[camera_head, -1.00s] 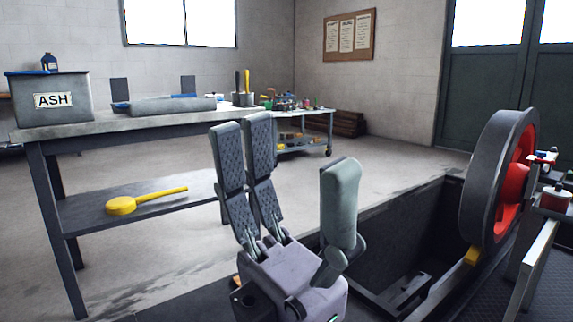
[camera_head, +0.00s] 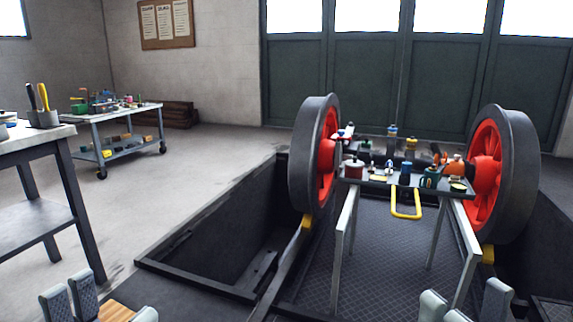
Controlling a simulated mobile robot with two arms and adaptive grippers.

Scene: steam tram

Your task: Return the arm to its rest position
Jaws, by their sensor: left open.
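My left gripper (camera_head: 108,302) shows at the bottom left edge, cut off by the picture. Its grey padded fingers stand apart, so it is open. A brown wooden surface shows between the fingers; I cannot tell whether it lies behind or below them. My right gripper (camera_head: 470,303) shows at the bottom right edge, also cut off. Its fingers stand apart and nothing shows between them. Both grippers are low in the view, clear of the benches. The rest of both arms is hidden.
A narrow tool stand (camera_head: 348,210) with small items on top stands ahead between two red-hubbed wheels (camera_head: 298,165) (camera_head: 528,170). An open pit (camera_head: 215,240) lies left of it. A workbench (camera_head: 70,200) is at left, a wheeled cart (camera_head: 125,112) behind. Pale floor between is clear.

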